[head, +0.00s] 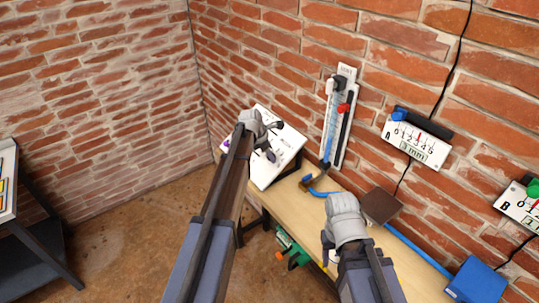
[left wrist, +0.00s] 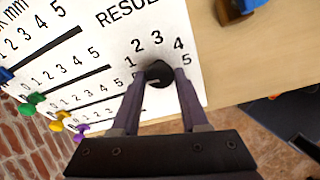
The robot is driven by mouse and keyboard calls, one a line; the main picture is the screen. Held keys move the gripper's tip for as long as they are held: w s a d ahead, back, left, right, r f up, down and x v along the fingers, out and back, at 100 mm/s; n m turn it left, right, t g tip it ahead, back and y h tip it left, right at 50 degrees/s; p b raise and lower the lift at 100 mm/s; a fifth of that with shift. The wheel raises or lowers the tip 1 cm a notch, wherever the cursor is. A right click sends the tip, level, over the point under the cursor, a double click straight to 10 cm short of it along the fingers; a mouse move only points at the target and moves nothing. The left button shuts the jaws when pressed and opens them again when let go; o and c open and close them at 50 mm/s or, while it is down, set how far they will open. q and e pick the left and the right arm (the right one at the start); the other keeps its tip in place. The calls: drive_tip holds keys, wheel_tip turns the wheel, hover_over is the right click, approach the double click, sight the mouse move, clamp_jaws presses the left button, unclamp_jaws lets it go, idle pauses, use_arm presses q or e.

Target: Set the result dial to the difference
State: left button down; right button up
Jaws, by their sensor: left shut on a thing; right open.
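The white result board (head: 286,165) lies at the table's left end. In the left wrist view it shows "RESULT" and a black round dial knob (left wrist: 158,75) with the numbers 1 to 5 around it. My left gripper (head: 272,141) is over the board; in the left wrist view its fingers (left wrist: 159,85) are shut on the knob. Which number the knob points to cannot be told. Wall gauge A (head: 416,143) has a red pointer around the middle of its scale and a "3 mm" label. Gauge B (head: 522,207) is partly cut off. My right gripper (head: 327,247) is open above the table's front edge.
Blue (left wrist: 6,74), green (left wrist: 36,99), yellow (left wrist: 56,125) and purple (left wrist: 82,130) sliders sit on the board's scales. A tall gauge (head: 340,125) with a blue tube stands on the wall. A brown block (head: 381,207) and blue box (head: 477,281) are on the right.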

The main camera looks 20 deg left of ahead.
use_arm(q)
drive_tip(key=m, duration=0.4)
drive_tip(key=shift+s+f+t+b, duration=0.1)
drive_tip(key=shift+s+t+b, duration=0.1)
drive_tip(key=shift+t+b, duration=0.15)
drive_tip(key=m+t+b, duration=0.1)
drive_tip(key=m, duration=0.3)
drive_tip(key=shift+s+m, duration=0.1)
drive_tip(key=shift+m, duration=0.3)
drive_tip(key=m+t+b, duration=0.1)
drive_tip(key=m, duration=0.3)
drive_tip(key=shift+f+m, duration=0.15)
drive_tip(key=shift+m, duration=0.15)
drive_tip(key=m+t+b, duration=0.1)
drive_tip(key=m, duration=0.3)
drive_tip(key=shift+s+h, duration=0.1)
drive_tip(key=shift+h, duration=0.2)
drive_tip(key=m, duration=0.3)
drive_tip(key=m+h+b, duration=0.1)
drive_tip(key=m, duration=0.2)
drive_tip(key=shift+a+t, duration=0.15)
drive_tip(key=shift+t, duration=0.1)
drive_tip(key=m+h, duration=0.1)
drive_tip(key=m, duration=0.3)
drive_tip(key=shift+a+m+b, duration=0.1)
drive_tip(key=shift+m+b, duration=0.3)
drive_tip(key=shift+m, duration=0.3)
